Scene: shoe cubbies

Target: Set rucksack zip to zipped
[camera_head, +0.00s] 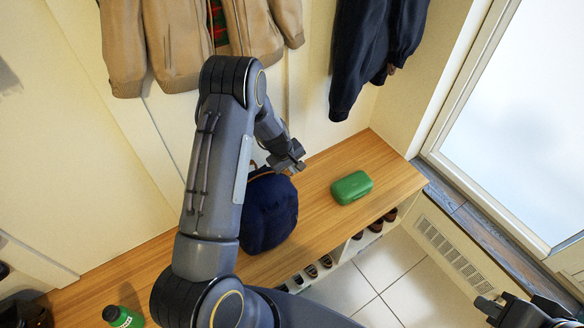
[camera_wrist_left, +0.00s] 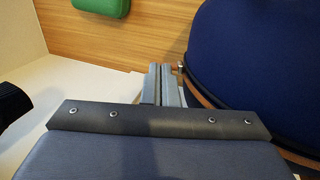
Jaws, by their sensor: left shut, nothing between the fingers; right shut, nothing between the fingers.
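The dark blue rucksack (camera_head: 268,212) stands on the wooden bench, partly hidden behind my left arm. A brown loop shows at its top. My left gripper (camera_head: 291,160) is shut and empty, at the upper right of the rucksack in the head view. In the left wrist view the shut fingertips (camera_wrist_left: 162,68) are beside the rucksack (camera_wrist_left: 250,50). A brown seam or zip line runs along its side, with a small metallic piece (camera_wrist_left: 181,68) near the fingertips. I cannot tell whether they touch, or whether the zip is closed. My right gripper (camera_head: 488,305) is shut and empty at the lower right.
A green case (camera_head: 351,187) lies on the bench (camera_head: 322,222) right of the rucksack. A green bottle (camera_head: 122,317) is at the lower left. Shoes (camera_head: 311,271) sit in cubbies under the bench. Jackets (camera_head: 372,50) hang above.

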